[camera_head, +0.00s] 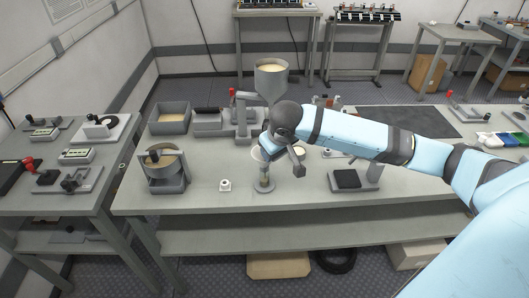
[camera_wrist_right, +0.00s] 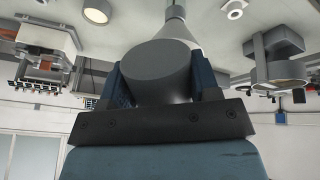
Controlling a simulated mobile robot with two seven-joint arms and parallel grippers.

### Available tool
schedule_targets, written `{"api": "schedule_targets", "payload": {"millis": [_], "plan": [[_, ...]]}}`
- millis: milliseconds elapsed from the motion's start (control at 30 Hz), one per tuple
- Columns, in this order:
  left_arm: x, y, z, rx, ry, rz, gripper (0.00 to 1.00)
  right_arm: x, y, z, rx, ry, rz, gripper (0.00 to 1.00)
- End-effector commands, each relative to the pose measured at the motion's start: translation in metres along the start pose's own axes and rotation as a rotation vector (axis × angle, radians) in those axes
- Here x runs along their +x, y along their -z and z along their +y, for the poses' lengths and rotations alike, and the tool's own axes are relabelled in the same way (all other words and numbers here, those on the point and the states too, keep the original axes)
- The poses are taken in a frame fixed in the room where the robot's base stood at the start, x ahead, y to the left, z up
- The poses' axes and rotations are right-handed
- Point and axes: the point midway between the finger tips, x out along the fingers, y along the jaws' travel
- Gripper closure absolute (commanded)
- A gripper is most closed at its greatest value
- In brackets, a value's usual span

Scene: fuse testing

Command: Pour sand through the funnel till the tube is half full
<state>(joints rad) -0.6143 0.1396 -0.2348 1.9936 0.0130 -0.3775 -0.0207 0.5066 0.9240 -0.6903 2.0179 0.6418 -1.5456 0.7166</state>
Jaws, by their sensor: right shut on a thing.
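A pale funnel (camera_head: 257,154) stands above a narrow upright tube (camera_head: 264,178) on a round grey base (camera_head: 264,193). Some tan shows in the tube, but its level is too small to tell. In the right wrist view, which is upside down, my right gripper (camera_wrist_right: 160,82) is shut on a dark grey round cup (camera_wrist_right: 155,62). The cup's flat end faces the camera, and the funnel (camera_wrist_right: 178,30) shows just behind it. The cup's mouth and any falling sand are hidden. In the head view my right gripper (camera_head: 268,146) is beside the funnel, partly covered by its own wrist.
A hopper of sand (camera_head: 270,86) stands behind. A sand bin (camera_head: 169,124) and a round drum holder (camera_head: 164,170) are to the left. A black-padded stand (camera_head: 348,180) is to the right. The table's front is mostly clear.

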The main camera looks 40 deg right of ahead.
Motion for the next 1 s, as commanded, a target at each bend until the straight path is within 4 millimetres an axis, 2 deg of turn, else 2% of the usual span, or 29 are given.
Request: {"api": "schedule_targets", "payload": {"millis": [633,733,1000], "plan": [[0.0,0.0,0.0,0.0,0.0,0.0,0.0,-0.001,0.0,0.0,-0.006,-0.001,-0.032,0.71],[0.0,0.0,0.0,0.0,0.0,0.0,0.0,0.005,-0.005,-0.001,0.012,0.003,0.072,0.71],[0.0,0.0,0.0,0.0,0.0,0.0,0.0,-0.011,-0.004,0.002,0.076,0.012,0.405,0.71]]}}
